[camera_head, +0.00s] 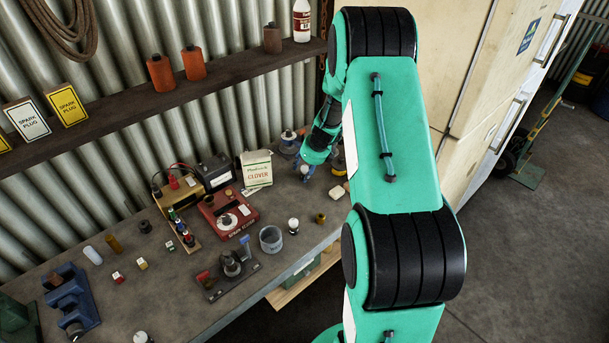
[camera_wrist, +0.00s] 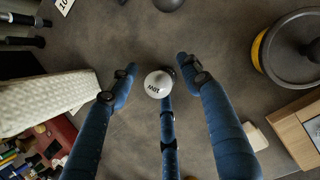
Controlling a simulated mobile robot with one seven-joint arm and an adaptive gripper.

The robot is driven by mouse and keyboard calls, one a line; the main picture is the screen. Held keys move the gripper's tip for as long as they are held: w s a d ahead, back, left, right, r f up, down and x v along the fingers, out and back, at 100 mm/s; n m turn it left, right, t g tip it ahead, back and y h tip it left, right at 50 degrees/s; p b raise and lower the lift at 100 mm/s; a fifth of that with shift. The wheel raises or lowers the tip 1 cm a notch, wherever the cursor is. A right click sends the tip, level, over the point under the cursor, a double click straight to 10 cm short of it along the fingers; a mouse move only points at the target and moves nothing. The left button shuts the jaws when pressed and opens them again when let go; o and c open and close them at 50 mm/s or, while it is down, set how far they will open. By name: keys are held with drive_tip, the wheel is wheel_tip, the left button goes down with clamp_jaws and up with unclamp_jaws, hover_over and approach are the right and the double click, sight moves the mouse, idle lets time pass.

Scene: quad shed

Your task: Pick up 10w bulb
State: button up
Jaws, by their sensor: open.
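A white round bulb (camera_wrist: 157,84) with small dark print stands on the workbench in the wrist view. The print is too small to read surely. My gripper (camera_wrist: 157,70) is open with its blue fingers spread around the bulb. The left and right fingertips are apart from it; a third finger reaches up just behind or beside it, and I cannot tell whether it touches. In the head view, my gripper (camera_head: 306,163) points down at the bench's far right part, with the white bulb (camera_head: 305,170) partly hidden at its fingertips.
A round dark object with a yellow edge (camera_wrist: 257,50) lies to the right in the wrist view. Another white bulb (camera_head: 293,224) stands nearer on the bench. A shelf (camera_head: 220,86) runs above.

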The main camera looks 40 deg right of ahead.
sight(304, 166)
drive_tip(key=c, duration=1.1)
drive_tip(key=shift+r, duration=0.1)
drive_tip(key=shift+c, duration=0.2)
drive_tip(key=shift+r, duration=0.55)
drive_tip(key=shift+a+p+v, duration=0.2)
drive_tip(key=shift+p+v, duration=0.4)
drive_tip(key=shift+v, duration=0.65)
drive_tip(key=s+a+r, duration=0.1)
drive_tip(key=s+a, duration=0.6)
drive_tip(key=s, duration=0.5)
drive_tip(key=shift+s+a+r, duration=0.2)
drive_tip(key=shift+s+a, duration=0.2)
